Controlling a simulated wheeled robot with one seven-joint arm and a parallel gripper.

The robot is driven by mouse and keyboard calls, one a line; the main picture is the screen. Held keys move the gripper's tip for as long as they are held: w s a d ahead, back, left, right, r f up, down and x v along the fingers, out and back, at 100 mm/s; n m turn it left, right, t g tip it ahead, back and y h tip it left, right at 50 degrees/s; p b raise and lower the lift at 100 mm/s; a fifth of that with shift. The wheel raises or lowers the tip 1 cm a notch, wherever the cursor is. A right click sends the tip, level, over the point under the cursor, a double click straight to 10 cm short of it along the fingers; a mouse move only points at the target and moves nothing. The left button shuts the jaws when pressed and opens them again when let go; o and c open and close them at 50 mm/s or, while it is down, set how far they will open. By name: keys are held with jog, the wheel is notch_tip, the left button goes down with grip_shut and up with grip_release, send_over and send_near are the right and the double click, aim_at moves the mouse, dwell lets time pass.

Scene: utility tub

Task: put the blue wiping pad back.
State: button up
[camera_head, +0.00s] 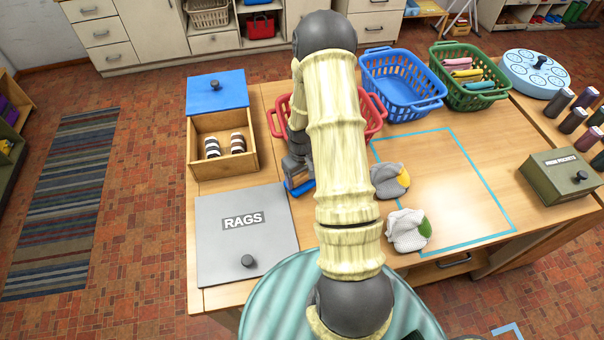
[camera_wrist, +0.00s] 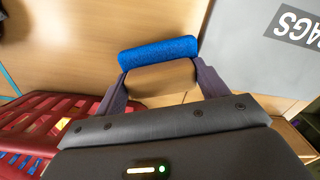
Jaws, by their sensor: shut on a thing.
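The blue wiping pad (camera_wrist: 158,52) is held across the tips of my gripper (camera_wrist: 160,72), which is shut on it. In the head view the pad (camera_head: 300,188) shows low over the table between the red basket and the grey RAGS lid. My gripper (camera_head: 298,172) is partly hidden there behind my arm. I cannot tell whether the pad touches the table. The red basket (camera_head: 374,112) is largely hidden by my arm; in the wrist view its rim (camera_wrist: 60,104) is at the lower left, with blue showing through its slots.
The RAGS lid (camera_head: 247,240) is front left. Behind it stands a wooden box (camera_head: 222,170) with striped rolls and a blue lid (camera_head: 217,92). Blue (camera_head: 420,96) and green (camera_head: 484,98) baskets are at the back. Two grey cloth bundles (camera_head: 386,182) (camera_head: 405,232) lie near a taped outline (camera_head: 500,205).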

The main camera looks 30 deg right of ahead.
jog(key=shift+s, duration=0.15)
jog(key=shift+f+b, duration=0.3)
jog(key=shift+f, duration=0.05)
jog(key=shift+d+f, duration=0.1)
jog(key=shift+f, duration=0.15)
jog(key=o, duration=1)
